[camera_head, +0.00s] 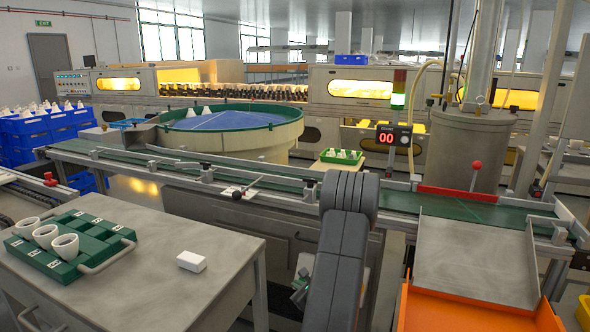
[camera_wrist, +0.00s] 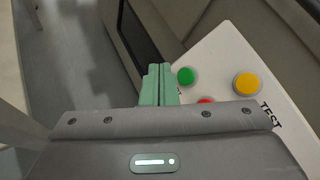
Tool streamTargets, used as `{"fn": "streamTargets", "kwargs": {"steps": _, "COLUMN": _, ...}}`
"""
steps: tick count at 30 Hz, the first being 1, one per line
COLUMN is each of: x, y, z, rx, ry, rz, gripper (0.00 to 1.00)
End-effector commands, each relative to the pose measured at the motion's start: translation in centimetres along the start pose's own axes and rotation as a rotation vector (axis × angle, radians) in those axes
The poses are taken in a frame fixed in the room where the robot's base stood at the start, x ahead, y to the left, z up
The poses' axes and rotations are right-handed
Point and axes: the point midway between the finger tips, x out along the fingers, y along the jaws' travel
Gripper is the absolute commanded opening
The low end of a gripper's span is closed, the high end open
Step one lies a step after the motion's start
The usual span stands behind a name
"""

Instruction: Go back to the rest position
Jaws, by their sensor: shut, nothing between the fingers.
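My gripper (camera_wrist: 157,85) shows in the wrist view with its two green fingers shut together and nothing between them. Beside and beyond the fingertips is a white panel (camera_wrist: 222,62) with a green button (camera_wrist: 186,75), a yellow button (camera_wrist: 247,83) and a red button (camera_wrist: 205,101) partly hidden by my gripper. The word TEST is printed near the yellow button. In the head view my grey arm hangs down at the middle, and a small part of my gripper (camera_head: 301,288) shows low beside it, near a grey cabinet. Contact with the panel is not clear.
A grey table (camera_head: 150,262) at left holds a green tray (camera_head: 112,229) with white cups and a white block (camera_head: 191,261). A green conveyor (camera_head: 250,178) crosses behind my arm. A metal chute (camera_head: 478,262) and orange bin (camera_head: 455,312) stand at right. A counter (camera_head: 386,138) reads 00.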

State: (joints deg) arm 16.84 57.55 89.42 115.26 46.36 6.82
Motion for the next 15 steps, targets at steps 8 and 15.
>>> {"fn": "streamTargets", "kwargs": {"steps": 8, "x": -1.1, "y": 0.8, "z": 0.8, "rx": 0.001, "ry": 0.0, "rz": 0.0, "gripper": 0.0}}
{"fn": "streamTargets", "kwargs": {"steps": 15, "x": -0.2, "y": -0.1, "z": 0.4, "rx": 0.003, "ry": 0.002, "rz": 0.002, "gripper": 0.0}}
